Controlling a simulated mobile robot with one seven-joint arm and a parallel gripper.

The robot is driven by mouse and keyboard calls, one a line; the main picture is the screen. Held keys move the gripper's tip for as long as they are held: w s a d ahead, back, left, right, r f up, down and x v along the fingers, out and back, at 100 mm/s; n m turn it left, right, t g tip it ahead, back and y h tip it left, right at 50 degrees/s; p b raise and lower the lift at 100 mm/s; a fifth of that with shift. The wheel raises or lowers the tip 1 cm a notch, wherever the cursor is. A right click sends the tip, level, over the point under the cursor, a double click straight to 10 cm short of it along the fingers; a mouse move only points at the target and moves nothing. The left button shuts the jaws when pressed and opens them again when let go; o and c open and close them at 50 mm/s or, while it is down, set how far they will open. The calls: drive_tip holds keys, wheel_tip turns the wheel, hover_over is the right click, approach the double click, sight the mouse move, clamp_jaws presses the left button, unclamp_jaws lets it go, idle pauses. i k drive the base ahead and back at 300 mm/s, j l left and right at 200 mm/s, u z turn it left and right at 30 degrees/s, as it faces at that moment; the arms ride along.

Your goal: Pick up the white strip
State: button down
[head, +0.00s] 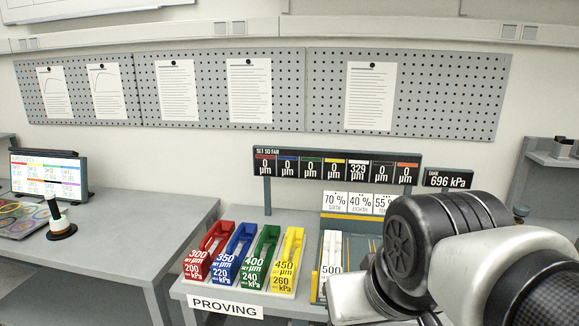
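A white strip (331,253) with "500" on its front stands at the right end of the row of coloured strips, in a dark-edged bay. Its lower part is partly hidden by my arm at the lower right. My arm's white and black links lie just right of the strip and in front of it. My gripper's fingers do not show, so I cannot see whether they touch the strip.
Red (207,250), blue (235,252), green (262,255) and yellow (288,258) strips stand left of the white one. Behind are percentage cards (359,203) and a display board (337,168). A grey desk (150,240) is at left.

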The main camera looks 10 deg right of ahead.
sight(332, 241)
drive_tip(key=z, duration=0.25)
drive_tip(key=i+j+z, duration=0.15)
drive_tip(key=i, duration=0.35)
drive_tip(key=i+j+z, duration=0.15)
drive_tip(key=i+j, duration=0.2)
drive_tip(key=i, duration=0.15)
